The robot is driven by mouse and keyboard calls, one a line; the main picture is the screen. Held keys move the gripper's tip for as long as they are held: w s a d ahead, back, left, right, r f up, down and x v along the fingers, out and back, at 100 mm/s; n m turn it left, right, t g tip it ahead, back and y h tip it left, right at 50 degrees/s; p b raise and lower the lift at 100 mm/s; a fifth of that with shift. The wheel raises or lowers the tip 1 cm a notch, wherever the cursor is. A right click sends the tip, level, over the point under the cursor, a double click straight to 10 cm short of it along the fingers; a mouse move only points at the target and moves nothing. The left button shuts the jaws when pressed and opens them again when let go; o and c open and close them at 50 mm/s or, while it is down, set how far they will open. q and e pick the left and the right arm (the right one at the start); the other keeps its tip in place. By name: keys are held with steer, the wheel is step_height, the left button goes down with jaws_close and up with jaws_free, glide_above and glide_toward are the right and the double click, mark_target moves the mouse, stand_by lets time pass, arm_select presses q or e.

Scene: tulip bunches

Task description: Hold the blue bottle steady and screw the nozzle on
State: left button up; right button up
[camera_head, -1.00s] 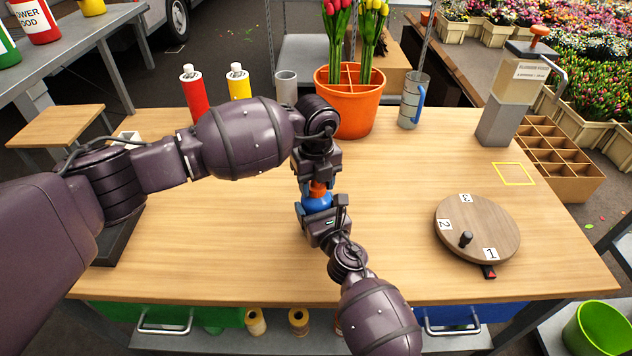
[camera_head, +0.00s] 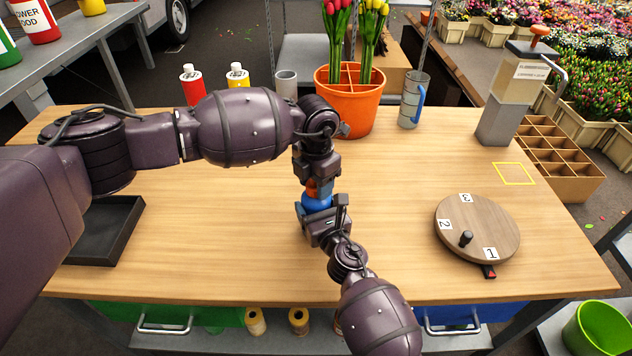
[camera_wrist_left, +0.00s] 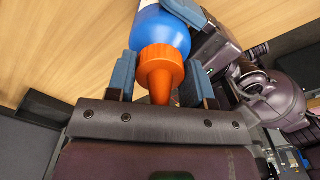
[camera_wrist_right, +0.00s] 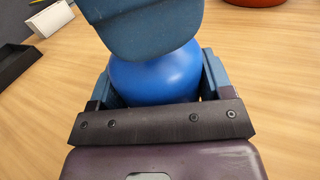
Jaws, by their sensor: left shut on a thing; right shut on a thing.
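The blue bottle (camera_head: 316,203) stands upright near the middle of the wooden table. It also shows in the left wrist view (camera_wrist_left: 160,32) and the right wrist view (camera_wrist_right: 155,80). My right gripper (camera_head: 322,214) is shut around the bottle's body from the front. The orange nozzle (camera_wrist_left: 160,72) sits on the bottle's top. My left gripper (camera_head: 317,184) is above the bottle with its fingers on either side of the nozzle, shut on it. In the head view the nozzle is mostly hidden by my left gripper. The thread between nozzle and bottle cannot be seen.
A round wooden turntable (camera_head: 487,228) with number labels lies to the right. An orange divided pot (camera_head: 349,104) with tulips stands behind my grippers. A black tray (camera_head: 112,232) lies at the left. Red (camera_head: 192,84) and yellow (camera_head: 238,77) bottles stand at the back.

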arm_select(q)
steer(key=m, duration=0.5)
steer(key=shift+m, duration=0.4)
steer(key=m, duration=0.4)
steer(key=shift+m, duration=0.3)
steer(key=o, duration=1.1)
step_height(320, 180, up, 12)
arm_select(e)
steer(key=o, duration=1.7)
steer(key=shift+o, duration=0.2)
